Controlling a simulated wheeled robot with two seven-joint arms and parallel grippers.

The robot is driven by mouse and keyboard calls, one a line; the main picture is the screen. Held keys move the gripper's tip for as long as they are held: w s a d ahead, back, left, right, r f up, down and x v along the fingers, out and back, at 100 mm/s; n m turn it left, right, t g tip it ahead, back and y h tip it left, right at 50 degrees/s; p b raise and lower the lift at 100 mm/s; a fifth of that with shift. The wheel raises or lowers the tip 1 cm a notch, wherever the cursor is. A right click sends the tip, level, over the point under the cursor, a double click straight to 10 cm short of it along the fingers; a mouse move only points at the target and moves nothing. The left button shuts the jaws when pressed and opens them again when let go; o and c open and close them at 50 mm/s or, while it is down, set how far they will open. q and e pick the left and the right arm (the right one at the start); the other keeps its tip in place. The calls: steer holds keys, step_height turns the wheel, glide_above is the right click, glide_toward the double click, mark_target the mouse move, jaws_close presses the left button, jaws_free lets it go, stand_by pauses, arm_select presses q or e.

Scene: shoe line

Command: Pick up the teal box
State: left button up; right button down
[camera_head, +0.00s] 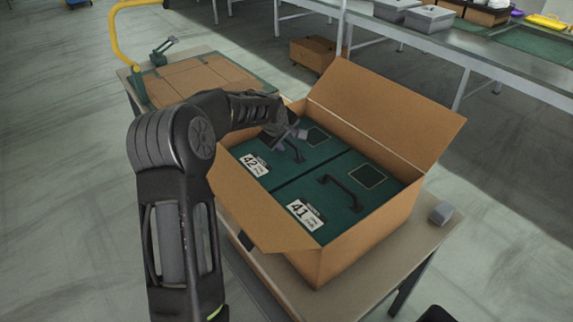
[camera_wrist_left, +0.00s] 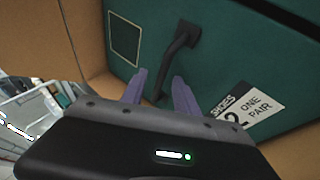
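Two teal boxes sit side by side in an open cardboard carton (camera_head: 335,262). The teal box labelled 42 (camera_head: 259,184) is on the left, and the teal box labelled 41 (camera_head: 327,217) is on the right. Each has a black handle on top. My left gripper (camera_head: 297,136) reaches into the carton over the 42 box, by its handle. In the left wrist view its two purple fingers (camera_wrist_left: 159,90) are apart, with the black handle (camera_wrist_left: 179,48) running down between them; contact cannot be told.
The carton's flaps stand open, one tall at the back right. It rests on a table (camera_head: 412,232) with a small grey block (camera_head: 441,213) at its right. Behind are flat cardboard pieces (camera_head: 195,78) with a yellow bar, and a long metal bench (camera_head: 440,50) holding grey boxes.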

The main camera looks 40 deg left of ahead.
arm_select(q)
jaws_close()
stand_by(0.4)
stand_by(1.0)
steer(key=shift+w+r, duration=0.1)
steer(key=shift+r, duration=0.1)
